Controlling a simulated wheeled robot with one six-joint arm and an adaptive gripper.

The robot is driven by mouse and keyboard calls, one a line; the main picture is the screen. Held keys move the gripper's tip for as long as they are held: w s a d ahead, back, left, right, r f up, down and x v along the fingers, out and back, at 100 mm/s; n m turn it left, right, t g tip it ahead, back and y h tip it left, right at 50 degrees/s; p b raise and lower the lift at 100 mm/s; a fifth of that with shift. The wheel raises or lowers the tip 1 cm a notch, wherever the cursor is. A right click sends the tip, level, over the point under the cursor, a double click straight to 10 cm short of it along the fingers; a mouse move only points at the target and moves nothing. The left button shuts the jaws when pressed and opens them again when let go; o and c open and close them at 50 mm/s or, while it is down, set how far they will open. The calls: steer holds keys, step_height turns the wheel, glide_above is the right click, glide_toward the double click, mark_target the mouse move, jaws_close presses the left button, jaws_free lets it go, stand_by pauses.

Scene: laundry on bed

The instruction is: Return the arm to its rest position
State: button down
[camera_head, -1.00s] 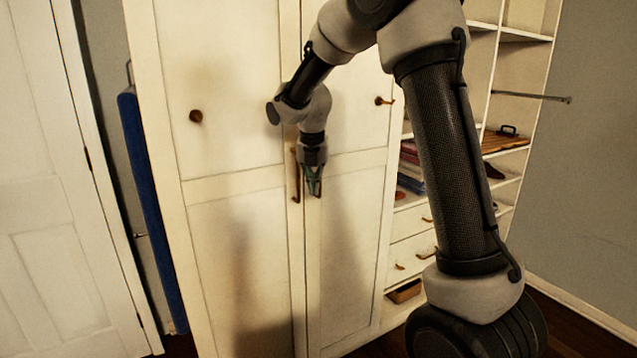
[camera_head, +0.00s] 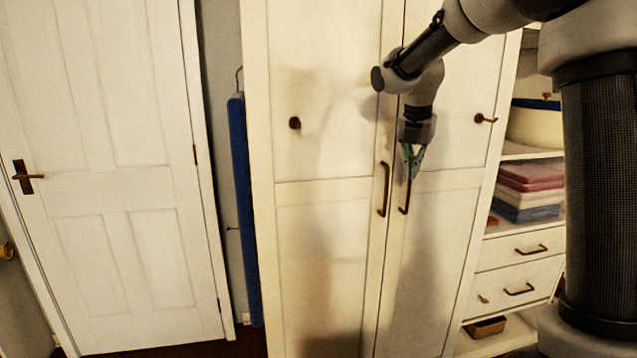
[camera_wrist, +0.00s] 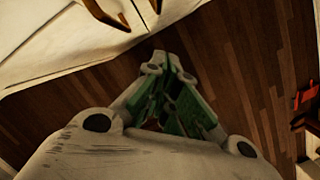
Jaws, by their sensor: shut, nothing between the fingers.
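My gripper (camera_head: 411,176) hangs pointing down in front of the white wardrobe (camera_head: 330,235) in the head view, close to its two long vertical handles (camera_head: 384,190). In the picture its tip overlaps the right handle; I cannot tell whether they touch. The wrist view shows the gripper's green and grey fingers (camera_wrist: 172,62) shut with nothing between them, above a brown wooden floor (camera_wrist: 235,65). My arm is bent and reaches in from the upper right.
At the right, open shelves hold folded cloths (camera_head: 528,190) and a pale basket (camera_head: 535,124), above drawers (camera_head: 520,250). A red object (camera_wrist: 306,97) shows in the wrist view.

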steer(key=s+d+m+t, duration=0.1)
steer(key=s+d+m, duration=0.1)
steer(key=s+m, duration=1.2)
steer(key=s+d+f+m+y, duration=0.1)
steer(key=s+d+m, duration=0.2)
steer(key=s+m, duration=1.1)
steer(key=s, duration=0.5)
steer(key=shift+s+d+f+m+t, duration=0.25)
steer(key=shift+s+d+m+t, duration=0.05)
steer(key=shift+s+t, duration=0.1)
